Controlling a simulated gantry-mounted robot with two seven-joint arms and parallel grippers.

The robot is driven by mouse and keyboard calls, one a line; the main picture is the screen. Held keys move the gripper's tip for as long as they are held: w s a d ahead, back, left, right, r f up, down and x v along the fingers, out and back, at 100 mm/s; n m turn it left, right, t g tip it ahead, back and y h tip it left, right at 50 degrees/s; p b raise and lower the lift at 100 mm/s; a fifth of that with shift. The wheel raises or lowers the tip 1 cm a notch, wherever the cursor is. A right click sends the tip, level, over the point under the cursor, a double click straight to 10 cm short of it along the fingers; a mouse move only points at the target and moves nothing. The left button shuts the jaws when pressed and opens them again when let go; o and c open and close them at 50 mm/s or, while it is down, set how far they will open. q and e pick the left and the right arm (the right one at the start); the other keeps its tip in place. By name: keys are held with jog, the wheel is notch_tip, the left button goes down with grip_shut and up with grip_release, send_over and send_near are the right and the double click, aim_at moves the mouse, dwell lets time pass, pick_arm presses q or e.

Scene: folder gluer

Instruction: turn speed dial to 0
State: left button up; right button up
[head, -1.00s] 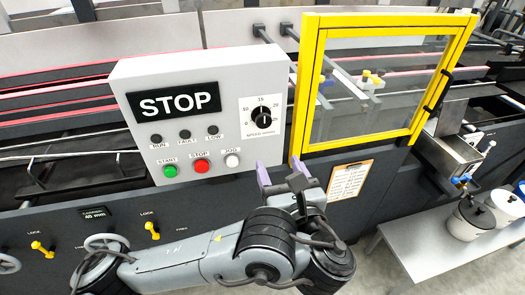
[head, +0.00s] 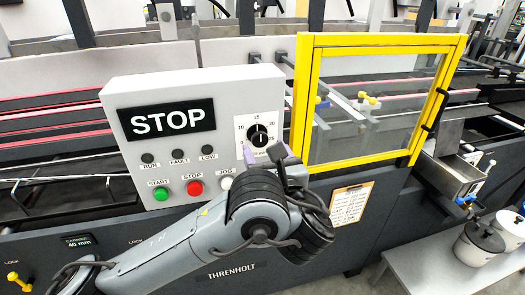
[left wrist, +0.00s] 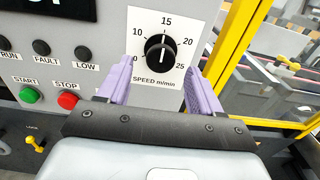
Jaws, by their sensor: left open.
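The speed dial (head: 258,135) is a round black knob on a white scale plate marked up to 25, at the right of the grey control panel (head: 235,95). In the left wrist view the dial (left wrist: 160,46) shows a white line that looks near vertical, roughly in line with the 15 mark. My left gripper (head: 263,155) is open, its purple fingers just below the dial and apart to either side. In the left wrist view the gripper (left wrist: 158,70) has nothing between its fingers, and the dial lies beyond the gap. My right gripper is out of view.
The display (head: 166,120) reads STOP. The green start button (head: 161,194), red stop button (head: 195,187) and white jog button (head: 226,182) sit low on the panel, the jog button close to my arm. A yellow-framed guard (head: 300,100) stands right of the dial.

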aim_at(259, 137)
pick_arm(q)
jog(key=shift+b+x, duration=0.3)
jog(key=shift+x, duration=1.05)
jog(key=c, duration=1)
jog(key=shift+c, duration=0.3)
